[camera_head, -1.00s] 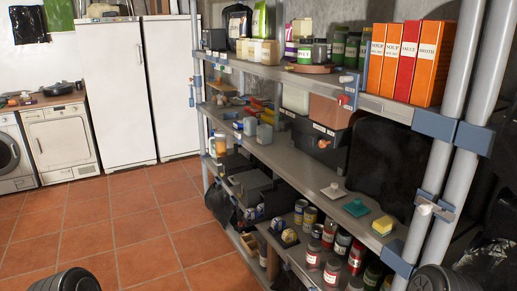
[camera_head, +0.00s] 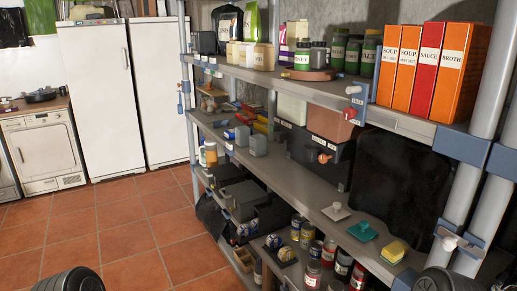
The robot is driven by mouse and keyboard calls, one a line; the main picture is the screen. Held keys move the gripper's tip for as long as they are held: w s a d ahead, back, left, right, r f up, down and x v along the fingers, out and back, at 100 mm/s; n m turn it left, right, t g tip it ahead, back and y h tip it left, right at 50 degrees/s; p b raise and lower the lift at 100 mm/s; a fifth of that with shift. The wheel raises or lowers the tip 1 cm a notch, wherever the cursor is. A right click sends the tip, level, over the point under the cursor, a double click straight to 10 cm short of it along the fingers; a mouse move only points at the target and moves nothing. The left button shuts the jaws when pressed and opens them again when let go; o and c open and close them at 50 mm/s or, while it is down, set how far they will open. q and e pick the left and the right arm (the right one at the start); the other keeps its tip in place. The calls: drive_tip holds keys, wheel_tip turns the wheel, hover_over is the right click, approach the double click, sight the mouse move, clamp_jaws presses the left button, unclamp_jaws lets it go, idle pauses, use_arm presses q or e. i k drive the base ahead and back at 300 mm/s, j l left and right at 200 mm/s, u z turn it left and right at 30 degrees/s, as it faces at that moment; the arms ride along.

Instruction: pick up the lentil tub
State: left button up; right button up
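I cannot pick out a tub that reads as lentil. Cream tubs (camera_head: 262,56) stand in a group on the upper shelf, left of the green-lidded jars, with labels too small to read. A white tub with an orange lid (camera_head: 211,153) stands at the far left end of the middle shelf, its label also unreadable. Neither of my grippers shows; only dark rounded parts of my arms appear at the bottom edge. Nothing in view is being held.
A grey metal shelf unit (camera_head: 300,185) runs along the right, with thick posts close by. Orange and red boxes (camera_head: 430,65) stand on its upper shelf. Cans and jars (camera_head: 314,275) crowd low down. The tiled floor (camera_head: 140,240) on the left is clear, with white fridges (camera_head: 100,95) behind.

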sight(257, 143)
drive_tip(key=i+j+z, duration=0.15)
drive_tip(key=z, duration=0.2)
drive_tip(key=i+j+z, duration=0.2)
drive_tip(key=z, duration=0.15)
drive_tip(key=i+j+z, duration=0.1)
drive_tip(key=z, duration=0.25)
drive_tip(key=i+j, duration=0.15)
drive_tip(key=j, duration=0.25)
drive_tip(key=i+j+z, duration=0.1)
drive_tip(key=j, duration=0.35)
drive_tip(key=i+j+z, duration=0.1)
drive_tip(key=j, duration=0.3)
drive_tip(key=i+j, duration=0.25)
drive_tip(key=j, duration=0.2)
drive_tip(key=i+j+z, duration=0.1)
drive_tip(key=j, duration=0.35)
